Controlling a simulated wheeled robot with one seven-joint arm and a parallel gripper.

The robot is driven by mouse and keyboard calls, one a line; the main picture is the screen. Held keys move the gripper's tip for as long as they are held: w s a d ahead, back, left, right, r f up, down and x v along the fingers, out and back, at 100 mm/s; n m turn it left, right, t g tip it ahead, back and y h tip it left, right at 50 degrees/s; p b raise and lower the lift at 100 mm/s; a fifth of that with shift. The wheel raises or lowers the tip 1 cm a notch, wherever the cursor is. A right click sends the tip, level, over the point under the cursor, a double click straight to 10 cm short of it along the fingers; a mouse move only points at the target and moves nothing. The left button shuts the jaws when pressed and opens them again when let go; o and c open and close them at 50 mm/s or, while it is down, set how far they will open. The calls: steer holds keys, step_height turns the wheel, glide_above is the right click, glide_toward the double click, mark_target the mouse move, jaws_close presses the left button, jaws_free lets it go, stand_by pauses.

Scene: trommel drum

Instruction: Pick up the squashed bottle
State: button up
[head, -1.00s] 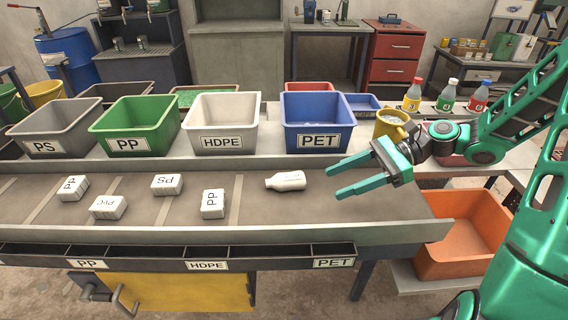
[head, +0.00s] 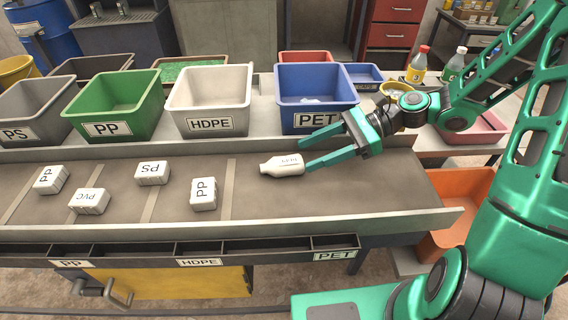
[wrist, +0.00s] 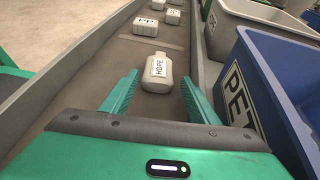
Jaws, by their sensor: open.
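The squashed bottle (head: 282,165) is white and lies on its side on the grey belt, its neck to the left in the head view. In the wrist view the bottle (wrist: 157,75) shows an HDPE label and lies ahead, between the lines of the fingers. My gripper (head: 303,153) is open and empty, just to the right of the bottle and seemingly above it. In the wrist view my gripper (wrist: 158,92) has one finger on each side of the bottle's near end. I cannot tell whether a finger touches it.
White blocks marked PP (head: 204,194), PS (head: 153,172) and PVC (head: 89,201) lie farther left on the belt. Behind the belt stand the blue PET bin (head: 316,120), white HDPE bin (head: 211,123) and green PP bin (head: 108,129). The belt between bottle and PP block is clear.

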mark_target(299, 158)
steer(key=x, duration=0.5)
steer(key=shift+d+f, duration=0.1)
steer(key=shift+f, duration=0.1)
steer(key=shift+c, duration=0.6)
steer(key=c, duration=0.7)
steer(key=shift+o, duration=0.2)
steer(key=shift+r, duration=0.15)
steer(key=shift+r, duration=0.55)
step_height(299, 158, up, 3)
steer(key=shift+f, duration=0.2)
steer(key=s+a+r, duration=0.4)
steer(key=a+r, duration=0.3)
steer(key=a, duration=0.4)
